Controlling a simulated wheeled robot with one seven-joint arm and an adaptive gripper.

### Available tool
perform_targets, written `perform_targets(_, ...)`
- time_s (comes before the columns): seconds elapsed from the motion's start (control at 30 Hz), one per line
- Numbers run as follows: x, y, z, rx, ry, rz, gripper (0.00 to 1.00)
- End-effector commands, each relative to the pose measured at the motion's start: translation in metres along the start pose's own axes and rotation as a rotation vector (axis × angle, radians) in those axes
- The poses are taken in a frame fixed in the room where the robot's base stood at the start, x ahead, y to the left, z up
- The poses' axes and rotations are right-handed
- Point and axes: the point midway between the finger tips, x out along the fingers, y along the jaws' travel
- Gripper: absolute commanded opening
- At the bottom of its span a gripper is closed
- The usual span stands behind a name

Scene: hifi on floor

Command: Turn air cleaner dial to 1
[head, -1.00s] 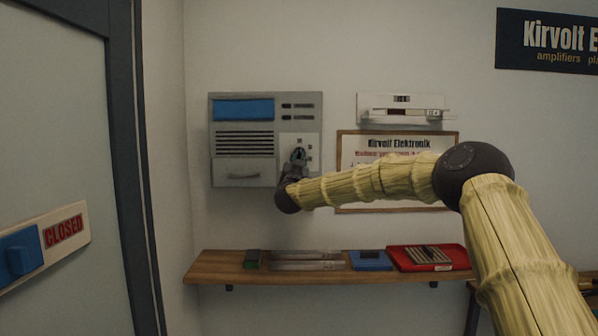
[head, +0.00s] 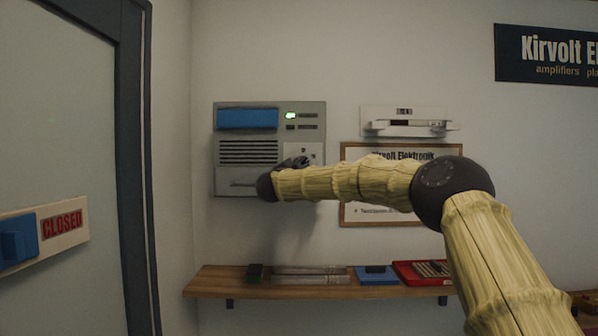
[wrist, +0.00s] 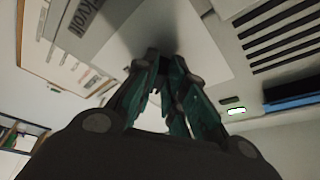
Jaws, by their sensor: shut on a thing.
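The air cleaner (head: 232,148) is a grey wall unit with a blue panel, dark vent slots and a pale dial plate at its lower right. A small green light (head: 290,115) glows at its upper right, and it also shows lit in the wrist view (wrist: 236,111). My gripper (head: 298,162) is at the dial plate, its fingers closed on the dial. The fingertips show in the wrist view (wrist: 172,64) against the pale plate. The dial itself and its pointer are hidden by the fingers, so its setting cannot be read.
A wooden shelf (head: 240,283) below holds a red tray (head: 408,272) and small items. A door with a CLOSED sign (head: 62,225) is at left.

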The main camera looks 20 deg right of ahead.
Motion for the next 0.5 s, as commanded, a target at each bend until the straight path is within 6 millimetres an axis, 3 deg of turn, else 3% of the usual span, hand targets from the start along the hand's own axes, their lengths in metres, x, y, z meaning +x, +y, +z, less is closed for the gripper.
perform_targets(0.5,0.0017,-0.0033,-0.0044,0.04,0.005,0.013,0.0)
